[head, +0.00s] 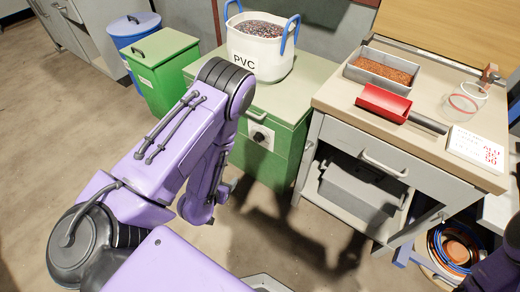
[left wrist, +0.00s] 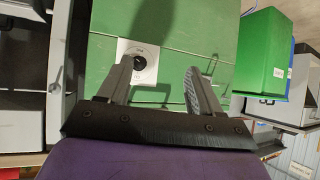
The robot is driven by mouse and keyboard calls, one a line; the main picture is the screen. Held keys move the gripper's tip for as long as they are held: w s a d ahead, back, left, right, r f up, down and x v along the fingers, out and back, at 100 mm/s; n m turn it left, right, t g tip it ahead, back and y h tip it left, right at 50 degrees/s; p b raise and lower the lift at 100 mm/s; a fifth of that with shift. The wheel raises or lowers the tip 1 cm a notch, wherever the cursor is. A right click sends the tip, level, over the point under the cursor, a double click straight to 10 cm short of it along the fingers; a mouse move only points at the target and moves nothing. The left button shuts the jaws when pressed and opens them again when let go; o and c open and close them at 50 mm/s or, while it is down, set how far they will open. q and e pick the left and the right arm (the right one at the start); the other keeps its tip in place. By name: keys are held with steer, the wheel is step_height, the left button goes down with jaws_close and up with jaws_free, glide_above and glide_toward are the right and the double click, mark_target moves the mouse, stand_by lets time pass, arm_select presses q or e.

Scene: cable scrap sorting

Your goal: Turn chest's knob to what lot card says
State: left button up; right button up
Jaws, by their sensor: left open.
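The green chest (head: 270,165) has a black knob (head: 259,137) on a white plate on its front. The knob also shows in the left wrist view (left wrist: 140,63), just beyond one fingertip; the direction of its pointer is too small to read. The lot card (head: 478,148) is white with red print and lies at the right of the workbench; its text is cut short and not clearly legible. My left gripper (head: 223,189) is open and empty, apart from the knob, in front of and below it. In the left wrist view its fingers (left wrist: 161,68) point at the chest front.
A white PVC tub (head: 260,50) with blue handles stands on the chest. Green (head: 163,75) and blue (head: 133,33) bins stand left. The workbench (head: 335,97) holds a granule tray (head: 381,72) and a red scoop (head: 384,103).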

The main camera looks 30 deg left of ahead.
arm_select(q)
steer(key=w+a+f+m+t+h+b, duration=0.2)
steer(key=w+f+m+t+b, duration=0.15)
steer(key=w+f+b, duration=0.4)
steer(key=m+t+h+b, duration=0.2)
steer(key=m+t+b, duration=0.15)
steer(key=b, duration=0.45)
glide_toward(256, 141)
steer(key=shift+n+t, duration=0.3)
steer(key=shift+n, duration=0.1)
steer(key=w, duration=0.6)
steer(key=w+b, duration=0.1)
steer(key=w, duration=0.2)
steer(key=shift+d+f, duration=0.1)
steer(key=shift+d, duration=0.2)
steer(key=shift+s, duration=0.1)
steer(key=c, duration=1.1)
arm_select(e)
step_height(256, 141, down, 21)
